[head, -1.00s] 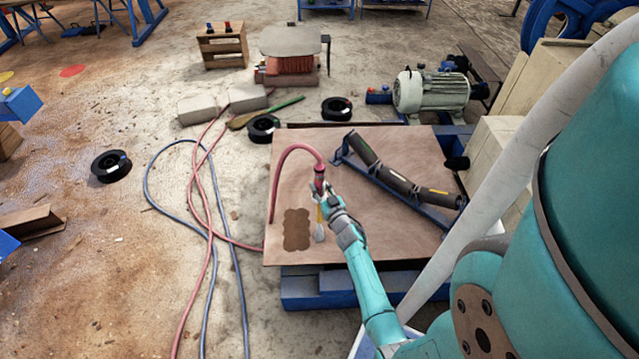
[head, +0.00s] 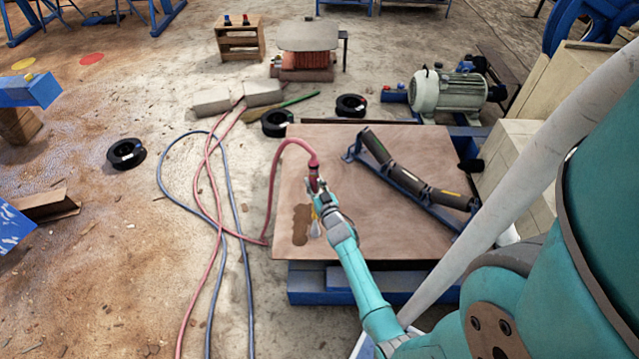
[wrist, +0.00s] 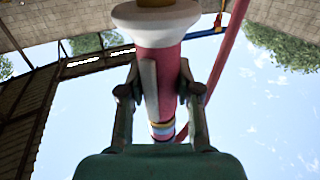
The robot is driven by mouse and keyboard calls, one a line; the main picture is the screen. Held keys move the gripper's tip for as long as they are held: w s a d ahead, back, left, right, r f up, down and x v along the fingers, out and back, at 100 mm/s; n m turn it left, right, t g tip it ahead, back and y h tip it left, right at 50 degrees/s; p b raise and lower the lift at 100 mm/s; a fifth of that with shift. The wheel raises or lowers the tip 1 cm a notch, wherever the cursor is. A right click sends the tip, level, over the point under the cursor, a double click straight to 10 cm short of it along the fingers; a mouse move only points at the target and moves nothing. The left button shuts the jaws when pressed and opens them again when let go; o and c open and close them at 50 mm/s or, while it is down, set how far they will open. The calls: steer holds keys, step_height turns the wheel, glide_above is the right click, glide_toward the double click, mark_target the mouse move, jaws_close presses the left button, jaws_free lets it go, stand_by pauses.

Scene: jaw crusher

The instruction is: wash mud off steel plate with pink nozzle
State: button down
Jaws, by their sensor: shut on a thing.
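The steel plate (head: 345,240) is a flat brown sheet on a blue base. A dark brown mud patch (head: 300,226) with a ragged outline lies near its left front corner. My gripper (head: 315,188) is over the plate's left part, just above and right of the mud in the picture. It is shut on the pink nozzle (head: 313,170), which shows in the wrist view (wrist: 160,80) between both fingers, with a wide pale rim.
A pink hose (head: 272,190) arches from the nozzle over the plate's left edge to the floor, crossing a blue hose (head: 240,240). A roller frame (head: 415,185) lies on the plate's right side. Black spools (head: 277,122) and a motor (head: 438,92) stand behind.

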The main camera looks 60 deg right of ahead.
steer(key=x, duration=1)
steer(key=shift+w+d, duration=0.2)
steer(key=shift+w, duration=0.15)
stand_by(1.2)
stand_by(0.5)
stand_by(0.4)
